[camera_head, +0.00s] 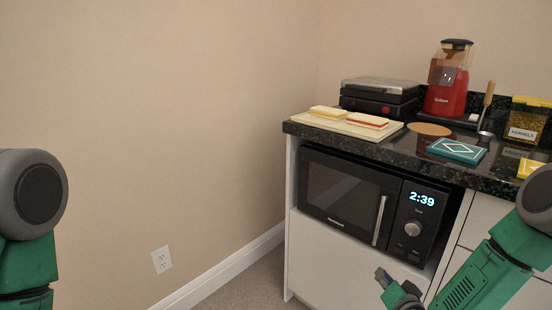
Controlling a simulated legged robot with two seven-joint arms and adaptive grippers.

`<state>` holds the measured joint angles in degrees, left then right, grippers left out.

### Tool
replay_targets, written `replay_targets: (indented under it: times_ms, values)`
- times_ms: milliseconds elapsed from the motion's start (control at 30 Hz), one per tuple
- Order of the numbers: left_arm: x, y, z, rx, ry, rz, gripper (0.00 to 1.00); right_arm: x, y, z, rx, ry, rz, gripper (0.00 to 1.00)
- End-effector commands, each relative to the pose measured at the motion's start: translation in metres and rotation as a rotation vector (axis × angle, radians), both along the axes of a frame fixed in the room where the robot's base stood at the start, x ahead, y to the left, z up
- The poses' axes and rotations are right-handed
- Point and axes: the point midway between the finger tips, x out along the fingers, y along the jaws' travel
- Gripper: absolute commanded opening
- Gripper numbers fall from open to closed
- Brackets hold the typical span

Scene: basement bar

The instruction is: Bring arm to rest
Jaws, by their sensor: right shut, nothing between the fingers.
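My right arm comes in from the right edge, green with dark grey joints. My right gripper (391,284) is low in front of the cabinet, below the microwave. It is shut and empty, with nothing touching it that I can see. My left arm shows only as a green and grey link at the left edge. My left gripper is out of the frame.
A dark counter (410,151) carries a board (340,127) with sandwiches, a black press (380,97), a red popcorn machine (448,80), a teal box (456,150) and a kernels container (527,120). A microwave (345,190) sits below. Floor and wall at left are clear.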

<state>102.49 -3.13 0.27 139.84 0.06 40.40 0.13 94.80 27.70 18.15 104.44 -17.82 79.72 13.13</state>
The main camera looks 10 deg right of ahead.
Motion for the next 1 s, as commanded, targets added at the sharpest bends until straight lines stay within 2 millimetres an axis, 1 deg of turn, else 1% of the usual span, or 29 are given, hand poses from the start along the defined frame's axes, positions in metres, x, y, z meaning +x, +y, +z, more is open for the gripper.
replay_targets:
  times_ms: [33,67,100,133,167,200,267,300,367,400,500,533,600,700,800,1000]
  values:
    - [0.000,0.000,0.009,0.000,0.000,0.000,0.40,-0.013,0.020,-0.002,-0.009,0.067,0.046,0.00]
    - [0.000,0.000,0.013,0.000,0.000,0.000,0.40,-0.023,0.032,-0.006,-0.021,0.118,0.078,0.00]
    - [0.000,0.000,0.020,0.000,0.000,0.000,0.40,-0.042,0.048,-0.013,-0.039,0.197,0.126,0.00]
    - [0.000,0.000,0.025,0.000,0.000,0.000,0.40,-0.058,0.060,-0.018,-0.057,0.264,0.165,0.00]
    - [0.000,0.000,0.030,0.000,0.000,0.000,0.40,-0.077,0.072,-0.022,-0.078,0.336,0.206,0.00]
    - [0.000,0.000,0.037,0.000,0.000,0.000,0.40,-0.105,0.084,-0.028,-0.110,0.436,0.261,0.00]
    - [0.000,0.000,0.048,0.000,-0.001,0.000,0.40,-0.150,0.095,-0.033,-0.164,0.585,0.338,0.00]
    - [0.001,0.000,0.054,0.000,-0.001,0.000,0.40,-0.181,0.098,-0.034,-0.203,0.681,0.386,0.00]
    - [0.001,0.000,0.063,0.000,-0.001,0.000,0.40,-0.225,0.097,-0.032,-0.259,0.816,0.446,0.00]
    - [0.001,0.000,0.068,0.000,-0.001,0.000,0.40,-0.252,0.094,-0.029,-0.294,0.899,0.480,0.00]
    - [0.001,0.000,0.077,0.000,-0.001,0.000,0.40,-0.306,0.081,-0.017,-0.369,1.068,0.538,0.00]
    - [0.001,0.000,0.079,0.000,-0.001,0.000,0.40,-0.319,0.076,-0.013,-0.388,1.108,0.549,0.00]
    - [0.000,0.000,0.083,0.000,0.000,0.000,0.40,-0.342,0.068,-0.005,-0.421,1.181,0.570,0.00]
    - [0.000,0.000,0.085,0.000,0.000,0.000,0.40,-0.360,0.060,0.002,-0.447,1.242,0.584,0.00]
    - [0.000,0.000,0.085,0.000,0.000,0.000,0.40,-0.367,0.058,0.004,-0.455,1.264,0.587,0.00]
    - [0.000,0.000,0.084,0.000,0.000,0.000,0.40,-0.366,0.058,0.003,-0.454,1.262,0.587,0.00]
